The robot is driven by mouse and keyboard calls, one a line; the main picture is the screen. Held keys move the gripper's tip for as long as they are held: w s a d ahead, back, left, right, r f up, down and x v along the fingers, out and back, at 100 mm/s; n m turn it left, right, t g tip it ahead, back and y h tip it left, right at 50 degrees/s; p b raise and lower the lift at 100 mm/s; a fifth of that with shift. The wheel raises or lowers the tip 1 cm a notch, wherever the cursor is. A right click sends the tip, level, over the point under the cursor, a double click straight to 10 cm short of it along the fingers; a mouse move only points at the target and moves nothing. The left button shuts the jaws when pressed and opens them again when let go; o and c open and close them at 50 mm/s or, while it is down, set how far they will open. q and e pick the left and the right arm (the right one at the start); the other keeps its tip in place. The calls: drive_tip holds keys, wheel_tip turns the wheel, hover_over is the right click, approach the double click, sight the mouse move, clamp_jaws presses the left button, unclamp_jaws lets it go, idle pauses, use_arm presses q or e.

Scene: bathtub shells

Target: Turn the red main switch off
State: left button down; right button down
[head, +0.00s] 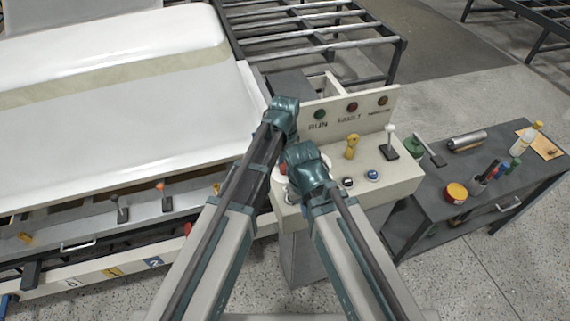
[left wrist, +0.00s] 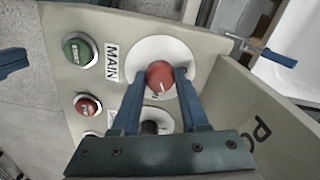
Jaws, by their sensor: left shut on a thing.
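The red main switch (left wrist: 159,74) is a round red knob on a white round plate (left wrist: 178,52), beside a MAIN label (left wrist: 112,62) in the left wrist view. My left gripper (left wrist: 160,77) has one finger on each side of the knob and is shut on it. A short pale mark shows on the knob; its exact setting is hard to read.
A green button (left wrist: 79,51) and a red button (left wrist: 87,105) sit beside the switch. The console (head: 402,176) also carries a yellow knob (head: 352,146), a white-topped lever (head: 389,142) and lamps. A dark cart (head: 432,205) with tools stands at right.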

use_arm(q)
drive_tip(key=n, duration=0.6)
drive_tip(key=shift+n, duration=0.3)
drive_tip(key=n, duration=0.5)
drive_tip(key=shift+n, duration=0.4)
drive_tip(key=shift+c, duration=2.1)
unclamp_jaws()
drive_tip(key=shift+r, duration=0.1)
wheel_tip(320, 180, up, 14)
drive_tip(key=p, duration=1.3)
drive_tip(key=shift+p, duration=0.4)
